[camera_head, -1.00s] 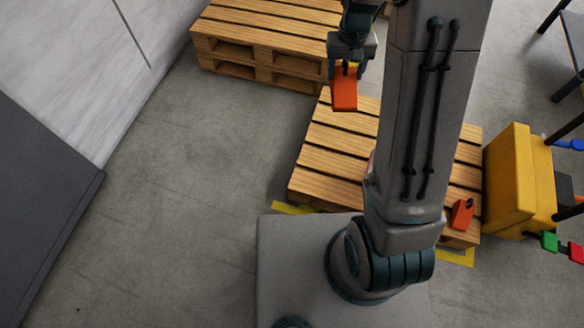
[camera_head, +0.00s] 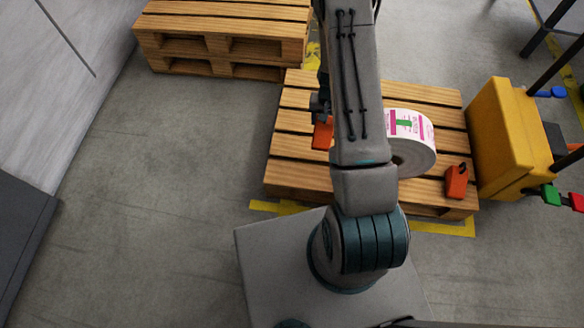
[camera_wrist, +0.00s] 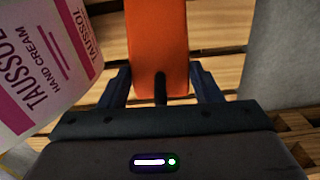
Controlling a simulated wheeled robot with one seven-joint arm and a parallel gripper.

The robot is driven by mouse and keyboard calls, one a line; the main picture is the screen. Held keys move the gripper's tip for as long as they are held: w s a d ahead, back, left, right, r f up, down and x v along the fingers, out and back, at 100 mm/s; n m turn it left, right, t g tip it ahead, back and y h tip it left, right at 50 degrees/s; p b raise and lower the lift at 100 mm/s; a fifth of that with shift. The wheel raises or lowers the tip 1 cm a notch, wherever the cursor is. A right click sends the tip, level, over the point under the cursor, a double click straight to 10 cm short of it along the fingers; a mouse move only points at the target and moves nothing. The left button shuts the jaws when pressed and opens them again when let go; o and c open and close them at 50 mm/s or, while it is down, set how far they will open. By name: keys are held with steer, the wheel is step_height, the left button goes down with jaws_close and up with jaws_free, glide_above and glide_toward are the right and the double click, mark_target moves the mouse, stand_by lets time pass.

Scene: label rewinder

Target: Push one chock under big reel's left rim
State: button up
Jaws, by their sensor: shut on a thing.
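My gripper (camera_head: 320,112) is shut on an orange chock (camera_head: 322,134) over the pallet, left of the reel. Whether the chock touches the pallet I cannot tell. A second orange chock (camera_head: 456,182) sits right of the reel.
A stacked wooden pallet (camera_head: 220,40) stands at the back left. A yellow machine box (camera_head: 508,135) with coloured knobs stands close to the right of the low pallet. Yellow tape (camera_head: 265,207) marks the floor. Bare floor lies to the left.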

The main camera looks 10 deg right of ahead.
steer(key=shift+d+f, duration=0.1)
steer(key=shift+f, duration=0.1)
steer(key=a+f+b, duration=0.1)
steer(key=a+f, duration=0.2)
steer(key=a, duration=0.1)
steer(key=s+a+f+b, duration=0.1)
steer(key=a+f+b, duration=0.1)
steer(key=a+f, duration=0.1)
steer(key=a+f+b, duration=0.2)
steer(key=a+f, duration=0.1)
steer(key=a, duration=0.1)
steer(key=shift+s+a+f, duration=0.2)
steer(key=shift+s+a, duration=0.05)
steer(key=shift+a, duration=0.05)
steer(key=shift+f+b, duration=0.5)
steer(key=shift+f, duration=0.05)
steer(key=shift+f, duration=0.1)
steer(key=shift+f, duration=0.15)
steer(key=o, duration=1.2)
